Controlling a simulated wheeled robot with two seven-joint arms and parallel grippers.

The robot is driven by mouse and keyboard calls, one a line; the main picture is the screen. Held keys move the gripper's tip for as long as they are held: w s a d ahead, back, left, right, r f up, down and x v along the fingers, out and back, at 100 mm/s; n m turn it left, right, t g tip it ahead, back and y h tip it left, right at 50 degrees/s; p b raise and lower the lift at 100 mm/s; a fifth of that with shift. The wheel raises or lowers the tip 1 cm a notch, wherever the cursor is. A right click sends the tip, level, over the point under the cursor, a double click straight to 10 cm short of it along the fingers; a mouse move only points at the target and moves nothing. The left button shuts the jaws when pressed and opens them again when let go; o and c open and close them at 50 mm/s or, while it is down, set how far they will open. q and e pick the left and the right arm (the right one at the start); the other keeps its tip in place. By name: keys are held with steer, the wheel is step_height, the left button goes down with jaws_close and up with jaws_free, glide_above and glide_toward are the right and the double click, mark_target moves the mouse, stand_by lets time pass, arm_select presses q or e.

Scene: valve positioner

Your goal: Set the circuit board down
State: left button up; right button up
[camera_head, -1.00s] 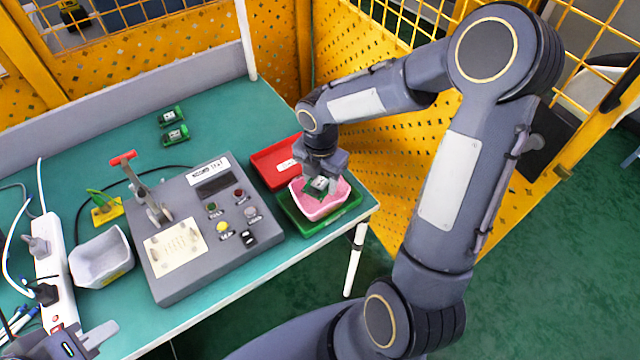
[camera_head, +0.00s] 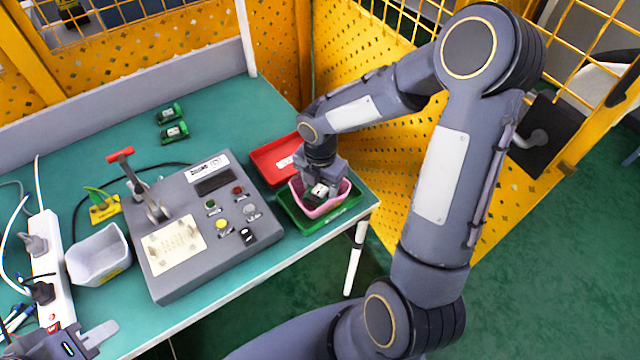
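My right gripper (camera_head: 321,186) points down into a small pink bin (camera_head: 340,199) at the right end of the table. The circuit board (camera_head: 318,192), green with a white part, shows small between or just below its fingers, inside the bin. The fingers and the board's lower part are partly hidden, so I cannot tell whether they still grip it. Two more green boards, an upper one (camera_head: 170,113) and a lower one (camera_head: 174,133), lie at the back of the table. My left gripper (camera_head: 88,342) is at the lower left corner, partly cut off, with nothing visible in it.
The pink bin sits in a green tray (camera_head: 358,197). A red tray (camera_head: 266,166) stands behind it. A grey test box (camera_head: 190,262) with a red-handled clamp is left of the trays. A white bin (camera_head: 98,262) and a power strip (camera_head: 52,270) are further left.

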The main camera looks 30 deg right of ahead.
mark_target(320, 190)
steer(key=shift+o, duration=0.5)
steer(key=shift+r, duration=0.25)
step_height(320, 190, up, 12)
steer(key=p, duration=0.2)
steer(key=s+a+r+m+t+y, duration=0.2)
steer(key=s+m, duration=0.6)
steer(key=m, duration=0.4)
steer(key=s+a+r+m+t+y, duration=0.1)
steer(key=s+a+r+m+t, duration=0.1)
steer(key=s+m, duration=0.7)
steer(key=r+m+t, duration=0.1)
steer(key=m, duration=0.3)
steer(key=shift+m+t+y, duration=0.3)
steer(key=shift+y, duration=0.1)
